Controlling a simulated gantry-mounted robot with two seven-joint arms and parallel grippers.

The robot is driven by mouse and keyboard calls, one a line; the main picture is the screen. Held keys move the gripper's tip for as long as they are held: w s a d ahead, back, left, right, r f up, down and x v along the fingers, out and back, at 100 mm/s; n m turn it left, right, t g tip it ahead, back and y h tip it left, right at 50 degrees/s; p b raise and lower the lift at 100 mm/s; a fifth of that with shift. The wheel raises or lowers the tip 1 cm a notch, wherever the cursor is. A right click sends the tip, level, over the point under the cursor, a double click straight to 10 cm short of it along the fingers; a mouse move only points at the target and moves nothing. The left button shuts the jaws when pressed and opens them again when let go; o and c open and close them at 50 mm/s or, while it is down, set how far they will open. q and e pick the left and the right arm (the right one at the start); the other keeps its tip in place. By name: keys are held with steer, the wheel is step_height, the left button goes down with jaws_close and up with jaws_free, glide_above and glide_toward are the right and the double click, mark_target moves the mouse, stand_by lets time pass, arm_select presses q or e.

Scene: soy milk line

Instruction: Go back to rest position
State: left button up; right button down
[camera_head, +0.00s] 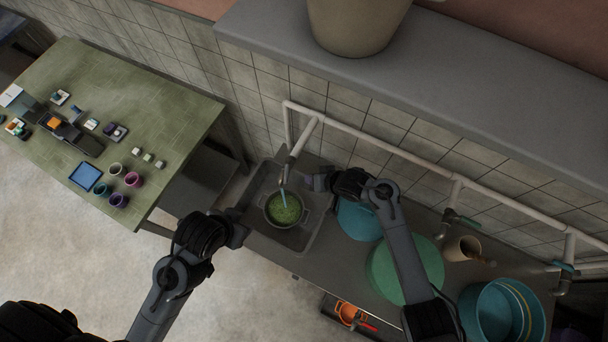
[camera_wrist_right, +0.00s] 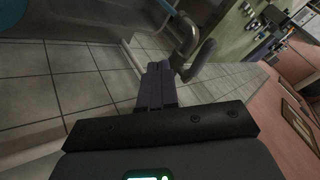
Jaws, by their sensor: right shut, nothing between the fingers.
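My right arm reaches over the counter in the head view. Its gripper (camera_head: 318,181) is beside the tap (camera_head: 297,150) above the sink. In the right wrist view the purple fingers (camera_wrist_right: 157,86) are together and empty, close to a metal pipe with a bent end (camera_wrist_right: 192,60). My left gripper (camera_head: 238,233) is at the front left edge of the sink (camera_head: 262,240); its fingers are too unclear to read. A pot of green contents (camera_head: 284,208) stands in the sink under the tap, with a bluish stream reaching it.
A blue round lid or vessel (camera_head: 358,220), a large green round one (camera_head: 403,272) and a teal tub (camera_head: 490,312) stand along the counter. A pipe (camera_head: 395,150) runs along the tiled wall. A green table (camera_head: 165,110) with small items is at left; bare floor lies in front.

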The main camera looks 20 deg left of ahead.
steer(key=s+v, duration=0.1)
steer(key=v, duration=0.7)
steer(key=s+d+f+m+p, duration=0.1)
steer(key=s+f+m, duration=0.15)
steer(key=s, duration=0.45)
steer(key=s+d+f+m+p, duration=0.1)
steer(key=s+f, duration=0.3)
steer(key=s, duration=0.4)
steer(key=s+d+r+h, duration=0.1)
steer(key=d+r, duration=0.3)
steer(key=d, duration=0.4)
steer(key=s+d+r+h, duration=0.2)
steer(key=d+r+h, duration=0.2)
steer(key=d, duration=0.4)
steer(key=s+d+r+t+h, duration=0.1)
steer(key=d+r+h, duration=0.1)
steer(key=d+r, duration=0.4)
steer(key=shift+s+d+p, duration=0.3)
steer(key=shift+s+d, duration=0.1)
steer(key=shift+d, duration=0.6)
steer(key=shift+r+m, duration=0.1)
steer(key=shift+m, duration=0.15)
